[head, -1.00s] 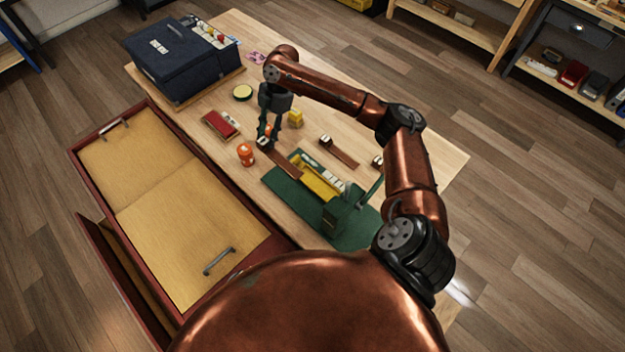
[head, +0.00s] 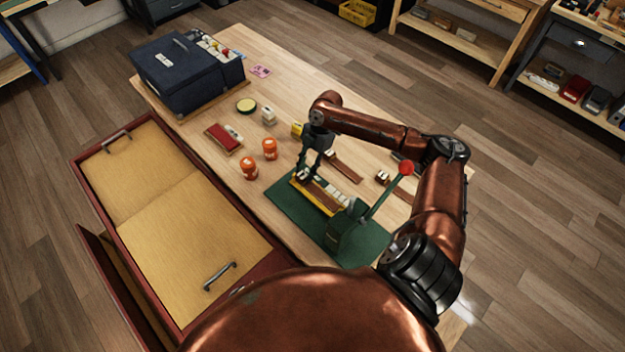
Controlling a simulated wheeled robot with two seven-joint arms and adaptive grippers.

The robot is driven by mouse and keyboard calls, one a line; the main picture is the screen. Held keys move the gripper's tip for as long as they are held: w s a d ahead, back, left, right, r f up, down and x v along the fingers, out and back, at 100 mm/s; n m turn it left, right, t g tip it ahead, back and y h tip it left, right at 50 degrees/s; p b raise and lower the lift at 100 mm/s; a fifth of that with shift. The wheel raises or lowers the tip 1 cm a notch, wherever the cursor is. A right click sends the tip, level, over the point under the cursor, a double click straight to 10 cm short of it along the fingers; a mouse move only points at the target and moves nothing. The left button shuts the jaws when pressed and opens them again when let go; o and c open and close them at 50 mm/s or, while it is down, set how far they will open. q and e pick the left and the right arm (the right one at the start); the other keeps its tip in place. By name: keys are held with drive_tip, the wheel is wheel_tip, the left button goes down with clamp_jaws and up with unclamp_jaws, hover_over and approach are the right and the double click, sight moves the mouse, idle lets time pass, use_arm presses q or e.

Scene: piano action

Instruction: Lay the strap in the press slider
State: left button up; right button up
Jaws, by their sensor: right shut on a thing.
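The press is a green machine (head: 352,232) on a green base plate (head: 290,210). Its lever ends in a red knob (head: 406,167). The yellow press slider (head: 327,207) points to the far left of the plate, with a row of white blocks along its far side. My right gripper (head: 306,170) is over the slider's far end and shut on the buckle end of a brown strap (head: 320,196). The strap lines up along the slider; I cannot tell whether it rests in it or hangs just above. My left gripper is not in view.
Two orange jars (head: 249,168) stand left of the press. More brown straps with buckles (head: 348,170) lie on its far right side. A red pad (head: 222,138), a round tin (head: 246,105) and a dark blue case (head: 178,72) are farther back.

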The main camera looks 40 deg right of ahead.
drive_tip(key=shift+s+d+f, duration=0.35)
drive_tip(key=shift+s+f, duration=0.05)
drive_tip(key=shift+f, duration=0.2)
drive_tip(key=shift+s+d+f, duration=0.35)
drive_tip(key=shift+f, duration=0.25)
wheel_tip(320, 180, down, 3)
drive_tip(key=shift+f, duration=0.2)
drive_tip(key=shift+s, duration=0.1)
drive_tip(key=o, duration=0.9)
drive_tip(key=shift+r, duration=0.1)
drive_tip(key=v, duration=1.2)
